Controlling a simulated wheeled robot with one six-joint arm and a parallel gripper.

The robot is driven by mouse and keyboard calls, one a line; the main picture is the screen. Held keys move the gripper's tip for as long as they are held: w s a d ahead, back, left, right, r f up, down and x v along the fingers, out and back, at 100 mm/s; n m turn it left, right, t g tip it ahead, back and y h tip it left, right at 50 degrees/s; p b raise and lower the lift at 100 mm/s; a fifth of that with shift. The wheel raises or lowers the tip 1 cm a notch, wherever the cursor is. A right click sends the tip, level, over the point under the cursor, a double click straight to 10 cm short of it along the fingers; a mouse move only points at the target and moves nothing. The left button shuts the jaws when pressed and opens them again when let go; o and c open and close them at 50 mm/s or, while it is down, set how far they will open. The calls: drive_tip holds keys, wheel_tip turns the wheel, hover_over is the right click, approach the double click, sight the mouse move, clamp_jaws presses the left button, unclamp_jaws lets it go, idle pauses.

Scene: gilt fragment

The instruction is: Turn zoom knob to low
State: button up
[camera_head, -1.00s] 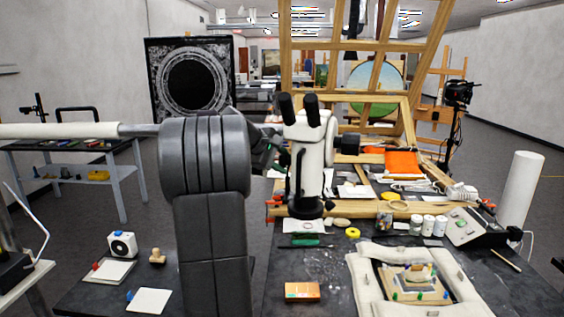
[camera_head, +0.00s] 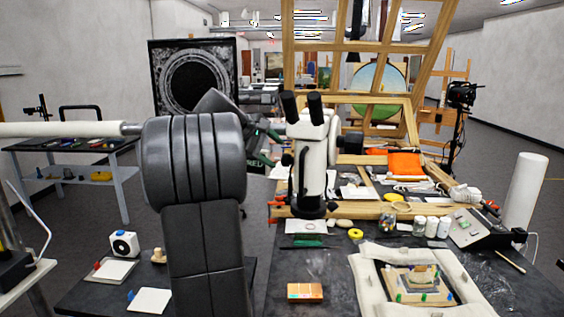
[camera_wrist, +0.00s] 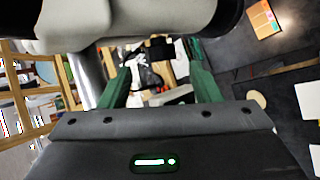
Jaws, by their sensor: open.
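The white microscope (camera_head: 312,155) stands upright on the bench with two black eyepieces at its top. A small dark knob (camera_head: 287,160) shows on its left side, and a larger dark part (camera_head: 350,143) on its right; I cannot tell which is the zoom knob, nor read its setting. My gripper (camera_head: 268,145) is just left of the microscope, partly hidden by my arm. In the wrist view my gripper (camera_wrist: 160,80) has its green fingers spread apart, with nothing held between them. The white microscope body (camera_wrist: 130,18) crosses the top of that view, close to the fingers.
A wooden frame (camera_head: 405,105) stands behind the microscope. Jars (camera_head: 431,227), a yellow tape roll (camera_head: 356,234) and a padded frame (camera_head: 372,293) are to the right and front. An orange box (camera_head: 305,291) lies at the front. Bare bench lies around the box.

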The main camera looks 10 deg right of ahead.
drive_tip(key=v, duration=0.7)
drive_tip(key=shift+a+b, duration=0.2)
drive_tip(key=shift+b, duration=0.15)
drive_tip(key=shift+s+r, duration=0.1)
drive_tip(key=shift+r, duration=0.05)
